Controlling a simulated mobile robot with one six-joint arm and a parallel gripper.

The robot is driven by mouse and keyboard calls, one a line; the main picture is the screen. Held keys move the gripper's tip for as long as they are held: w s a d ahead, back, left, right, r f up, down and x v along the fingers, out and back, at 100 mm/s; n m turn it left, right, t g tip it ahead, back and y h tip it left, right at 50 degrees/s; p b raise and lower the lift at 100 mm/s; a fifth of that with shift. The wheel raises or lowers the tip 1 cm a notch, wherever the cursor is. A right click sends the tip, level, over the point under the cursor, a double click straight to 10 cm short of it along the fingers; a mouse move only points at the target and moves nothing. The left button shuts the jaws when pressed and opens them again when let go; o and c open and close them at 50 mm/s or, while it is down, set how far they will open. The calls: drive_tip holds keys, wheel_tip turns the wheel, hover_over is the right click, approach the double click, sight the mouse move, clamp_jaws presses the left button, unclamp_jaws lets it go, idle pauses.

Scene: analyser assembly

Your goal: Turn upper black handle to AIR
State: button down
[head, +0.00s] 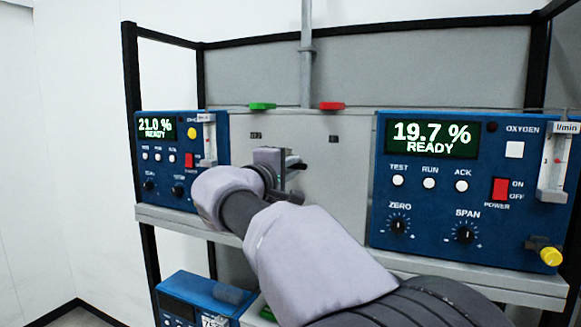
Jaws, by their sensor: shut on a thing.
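My gripper (290,168) is at the grey panel (341,180) between the two blue analysers, with my arm reaching in from the lower right. It is shut on a small dark part, which looks like the upper black handle (297,165). Only a short end of that part shows to the right of the jaws. My gripper and wrist hide the rest of it, so its exact angle cannot be told. A small label reading ZERO is above left of the gripper. Another label above right is too small to read.
A green handle (262,106) and a red handle (332,106) sit on the panel's top edge, beside a vertical pipe (307,60). The left analyser (160,180) reads 21.0 %, the right analyser (430,200) 19.7 %; both show READY. Another blue unit (205,290) is below the shelf.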

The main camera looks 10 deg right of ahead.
drive_tip(key=shift+r, duration=0.1)
idle(0.3)
drive_tip(key=c, duration=1.4)
unclamp_jaws()
drive_tip(key=b+v, duration=0.1)
drive_tip(key=v, duration=1.6)
drive_tip(key=shift+s+b, duration=0.2)
drive_tip(key=shift+b, duration=0.15)
drive_tip(key=shift+a, duration=0.1)
